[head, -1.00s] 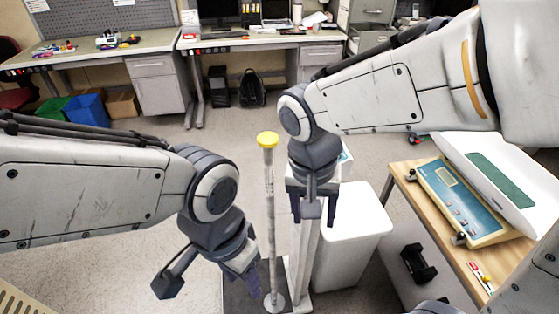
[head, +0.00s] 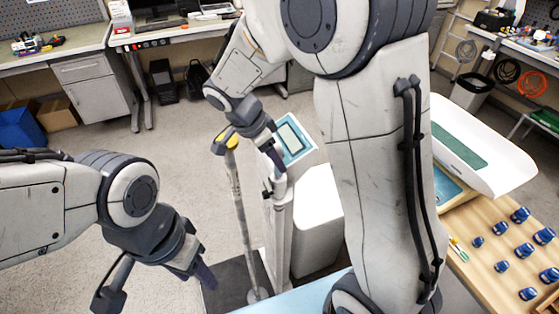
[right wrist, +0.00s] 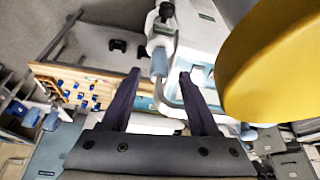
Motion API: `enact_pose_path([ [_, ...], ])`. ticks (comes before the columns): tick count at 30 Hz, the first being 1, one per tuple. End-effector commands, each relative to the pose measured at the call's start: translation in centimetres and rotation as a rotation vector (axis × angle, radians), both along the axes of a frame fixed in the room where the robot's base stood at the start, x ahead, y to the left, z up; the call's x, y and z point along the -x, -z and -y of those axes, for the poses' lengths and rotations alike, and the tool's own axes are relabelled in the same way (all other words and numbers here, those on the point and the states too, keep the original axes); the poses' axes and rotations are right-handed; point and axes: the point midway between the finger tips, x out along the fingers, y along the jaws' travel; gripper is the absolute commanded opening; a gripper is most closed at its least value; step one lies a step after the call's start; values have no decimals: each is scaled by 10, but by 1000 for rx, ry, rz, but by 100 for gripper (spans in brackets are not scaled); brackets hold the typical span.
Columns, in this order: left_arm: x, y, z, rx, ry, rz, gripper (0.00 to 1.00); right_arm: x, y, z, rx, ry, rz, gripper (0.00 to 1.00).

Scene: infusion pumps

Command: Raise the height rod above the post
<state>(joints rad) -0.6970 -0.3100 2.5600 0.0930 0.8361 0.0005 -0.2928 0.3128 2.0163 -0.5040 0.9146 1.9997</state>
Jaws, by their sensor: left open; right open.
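The height rod (head: 240,215) stands upright with a yellow cap (head: 232,142) at its top. The white post (head: 280,235) stands just to its right, both over a dark base plate (head: 222,292). My right gripper (head: 250,150) is open near the top of the rod, beside the yellow cap. In the right wrist view, its two fingers (right wrist: 162,105) are apart, and the yellow cap (right wrist: 272,65) looms large to their right, outside them. My left gripper (head: 198,272) is open, low and left of the rod, not touching it.
A display with a blue frame (head: 295,140) is behind the post. A white bin (head: 318,215) stands to its right. A wooden table (head: 490,270) with several blue items and a white scale tray (head: 480,155) is at the right. My right arm hides part of the middle.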

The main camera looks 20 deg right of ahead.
Motion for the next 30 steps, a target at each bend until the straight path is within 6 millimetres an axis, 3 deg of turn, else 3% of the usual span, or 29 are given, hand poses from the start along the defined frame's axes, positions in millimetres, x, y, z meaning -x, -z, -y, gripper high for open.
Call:
enact_pose_path([
  [7,0,-7,0,0,-1,0,50,-1,29,13,-1,2,-3,61],
  [17,0,-7,0,0,-1,0,50,-2,34,16,-2,4,0,61],
  [18,0,-7,0,0,-1,0,50,-2,34,16,-2,4,0,57],
  [22,0,-7,0,0,0,0,50,-2,33,16,-2,4,0,7],
  [23,0,-7,0,0,0,0,50,-2,33,16,-2,4,0,0],
  [30,0,-7,0,0,0,0,50,-2,33,16,-2,4,0,0],
])
